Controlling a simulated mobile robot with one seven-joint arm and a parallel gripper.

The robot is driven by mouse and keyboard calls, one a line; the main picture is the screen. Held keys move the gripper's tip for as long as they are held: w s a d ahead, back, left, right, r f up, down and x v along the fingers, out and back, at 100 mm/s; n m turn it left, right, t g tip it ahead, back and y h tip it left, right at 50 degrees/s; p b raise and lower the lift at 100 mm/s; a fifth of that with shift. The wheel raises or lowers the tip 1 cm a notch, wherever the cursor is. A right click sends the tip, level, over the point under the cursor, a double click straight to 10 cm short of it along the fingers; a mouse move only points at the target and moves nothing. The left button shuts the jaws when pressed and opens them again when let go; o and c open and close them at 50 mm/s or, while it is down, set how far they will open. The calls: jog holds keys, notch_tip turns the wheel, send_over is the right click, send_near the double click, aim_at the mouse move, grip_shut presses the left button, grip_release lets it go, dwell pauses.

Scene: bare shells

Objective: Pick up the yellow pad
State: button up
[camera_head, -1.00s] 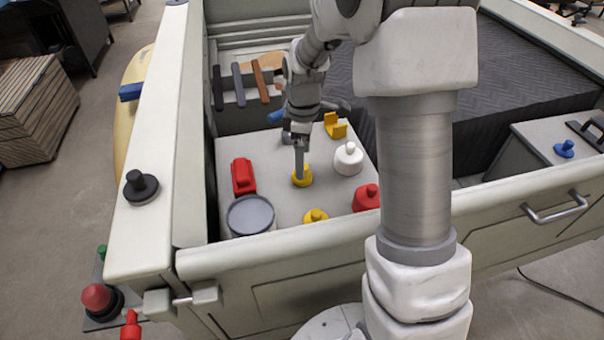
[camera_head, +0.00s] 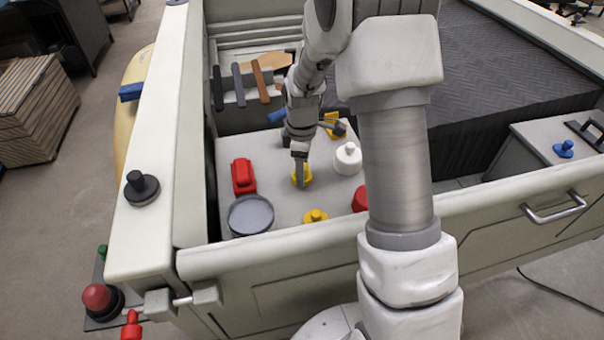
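Several yellow things are on the light grey work surface (camera_head: 284,207). A round yellow piece (camera_head: 307,178) sits in the middle, partly hidden behind my gripper (camera_head: 300,184). A second round yellow piece with a knob (camera_head: 315,216) is nearer the front wall. I cannot tell which one is the pad. My gripper points down at the middle yellow piece, its tip overlapping it in the picture. Whether the fingers are open or closed on it is too small to tell.
A red piece (camera_head: 243,176) and a round grey container (camera_head: 251,215) stand left of my gripper. A white knobbed piece (camera_head: 347,158) is to its right, with a red piece (camera_head: 360,199) nearer. The front wall (camera_head: 290,251) bounds the surface.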

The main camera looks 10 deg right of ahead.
grip_shut()
jog(key=shift+r, duration=0.1)
jog(key=shift+w+r, duration=0.1)
jog(key=shift+r, duration=0.55)
notch_tip(320, 180, up, 3)
jog(key=s+d+r, duration=0.6)
jog(key=d, duration=0.4)
jog(key=shift+r+b, duration=0.25)
jog(key=shift+b, duration=0.05)
jog(key=shift+s, duration=0.1)
jog(key=shift+o, duration=1)
grip_release()
jog(key=c, duration=0.7)
